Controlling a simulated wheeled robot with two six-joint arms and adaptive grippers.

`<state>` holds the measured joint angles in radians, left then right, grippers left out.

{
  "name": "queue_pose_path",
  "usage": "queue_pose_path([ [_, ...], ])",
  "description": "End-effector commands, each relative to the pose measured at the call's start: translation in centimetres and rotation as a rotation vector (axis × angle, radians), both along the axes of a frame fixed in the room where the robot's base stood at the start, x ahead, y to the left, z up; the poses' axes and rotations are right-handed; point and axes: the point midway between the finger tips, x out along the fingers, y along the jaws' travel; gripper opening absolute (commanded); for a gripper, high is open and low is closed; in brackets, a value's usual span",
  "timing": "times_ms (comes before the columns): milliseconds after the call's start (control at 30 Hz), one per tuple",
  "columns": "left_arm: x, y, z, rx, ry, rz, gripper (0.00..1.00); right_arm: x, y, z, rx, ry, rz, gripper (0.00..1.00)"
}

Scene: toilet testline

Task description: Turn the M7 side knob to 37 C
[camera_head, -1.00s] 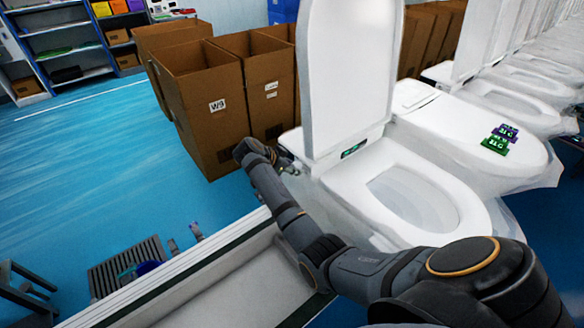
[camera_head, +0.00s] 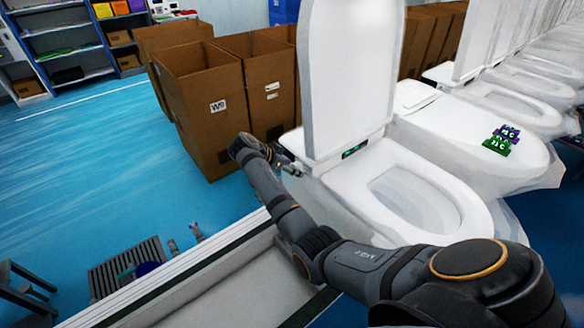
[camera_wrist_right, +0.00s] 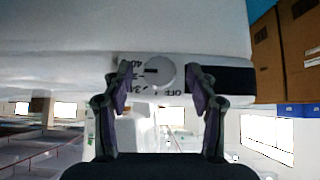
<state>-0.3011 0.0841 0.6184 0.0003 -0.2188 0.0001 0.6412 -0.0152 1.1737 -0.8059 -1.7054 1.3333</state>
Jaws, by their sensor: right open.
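The side knob (camera_wrist_right: 160,72) is a round grey dial in the right wrist view, on the white toilet's side. A dark mark on it points left. My right gripper (camera_wrist_right: 164,92) is open, one finger on each side of the knob, with visible gaps; I cannot tell the depth. In the head view the right gripper (camera_head: 289,166) is at the near toilet's (camera_head: 345,185) left side, and the knob is hidden. My left gripper is not in view.
A small dark display (camera_head: 354,151) sits by the raised lid (camera_head: 347,75). Open cardboard boxes (camera_head: 205,105) stand close behind the right gripper. More toilets (camera_head: 470,125) line up at right, one bearing green and purple tags (camera_head: 500,141). Blue floor at left is mostly clear.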

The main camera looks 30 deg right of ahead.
Motion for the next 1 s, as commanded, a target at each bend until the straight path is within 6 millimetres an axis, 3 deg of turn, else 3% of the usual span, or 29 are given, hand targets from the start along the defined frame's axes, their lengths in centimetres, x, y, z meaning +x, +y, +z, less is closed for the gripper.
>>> queue_pose_path([
  [300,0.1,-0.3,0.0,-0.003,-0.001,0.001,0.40,-0.2,5.2,5.0,0.003,-0.005,0.003,0.58],
  [500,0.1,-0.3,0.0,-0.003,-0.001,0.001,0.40,-0.4,7.6,7.5,0.002,-0.002,0.002,0.58],
  [1000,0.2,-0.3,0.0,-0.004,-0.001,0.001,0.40,-0.5,8.2,8.2,0.000,-0.001,0.001,0.58],
])
